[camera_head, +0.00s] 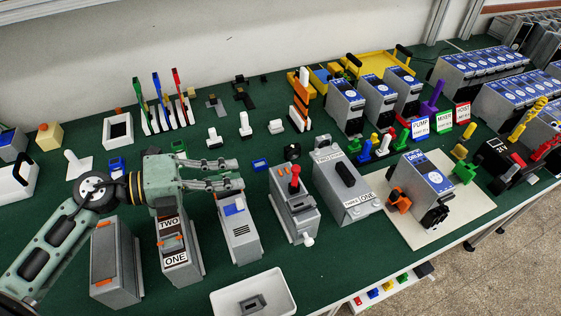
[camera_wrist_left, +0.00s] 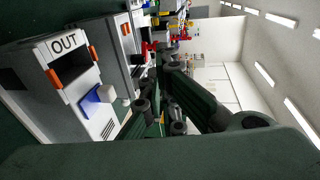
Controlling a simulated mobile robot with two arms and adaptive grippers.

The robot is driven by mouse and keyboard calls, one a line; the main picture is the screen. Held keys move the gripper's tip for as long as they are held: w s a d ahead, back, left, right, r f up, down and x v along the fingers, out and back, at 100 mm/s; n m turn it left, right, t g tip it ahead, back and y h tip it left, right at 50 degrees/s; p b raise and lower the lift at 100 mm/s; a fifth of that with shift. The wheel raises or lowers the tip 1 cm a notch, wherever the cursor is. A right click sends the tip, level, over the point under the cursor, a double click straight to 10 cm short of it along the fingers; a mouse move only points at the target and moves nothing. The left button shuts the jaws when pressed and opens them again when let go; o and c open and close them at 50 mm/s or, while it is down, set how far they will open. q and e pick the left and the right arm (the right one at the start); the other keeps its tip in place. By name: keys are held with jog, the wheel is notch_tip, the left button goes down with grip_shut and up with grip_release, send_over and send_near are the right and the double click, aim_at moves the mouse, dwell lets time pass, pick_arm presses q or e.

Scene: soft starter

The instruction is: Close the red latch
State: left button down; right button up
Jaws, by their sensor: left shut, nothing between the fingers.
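A slim upright red lever (camera_head: 179,92), which may be the red latch, stands on a white base at the back left, beside matching blue and green ones. It leans slightly and I cannot tell its latch state. My left gripper (camera_head: 238,175) is shut and empty, pointing right above the front row of grey boxes, near the box with a blue-and-white switch (camera_head: 234,206). It is well in front of the red lever and apart from it. In the left wrist view its dark fingers (camera_wrist_left: 158,85) show beside that switch (camera_wrist_left: 97,100). My right gripper is out of view.
A grey box with a red-knobbed stick (camera_head: 294,181) and a grey box with a black handle (camera_head: 346,174) stand right of the gripper. A white tray (camera_head: 228,300) lies in front. Blue-topped units (camera_head: 427,178) fill the right. Green table shows between the rows.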

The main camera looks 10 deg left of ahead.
pick_arm(q)
jog(key=p, duration=0.3)
send_near(294, 168)
jog(key=r+x, duration=0.1)
jog(key=x, duration=0.4)
jog(key=shift+w+d+f+p, duration=0.35)
jog(key=shift+w+d+f, duration=0.15)
jog(key=shift+d, duration=0.2)
jog(key=shift+f, duration=0.1)
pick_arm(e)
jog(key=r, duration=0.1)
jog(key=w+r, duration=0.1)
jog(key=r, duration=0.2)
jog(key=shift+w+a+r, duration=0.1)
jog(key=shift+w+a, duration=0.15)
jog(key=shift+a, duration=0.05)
pick_arm(q)
jog(key=shift+f+b, duration=0.15)
jog(key=shift+b, duration=0.3)
jog(key=shift+w+m+g, duration=0.1)
jog(key=shift+m+g, duration=0.3)
jog(key=shift+g, duration=0.1)
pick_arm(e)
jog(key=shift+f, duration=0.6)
pick_arm(q)
jog(key=shift+h+b, duration=0.3)
jog(key=shift+b, duration=0.05)
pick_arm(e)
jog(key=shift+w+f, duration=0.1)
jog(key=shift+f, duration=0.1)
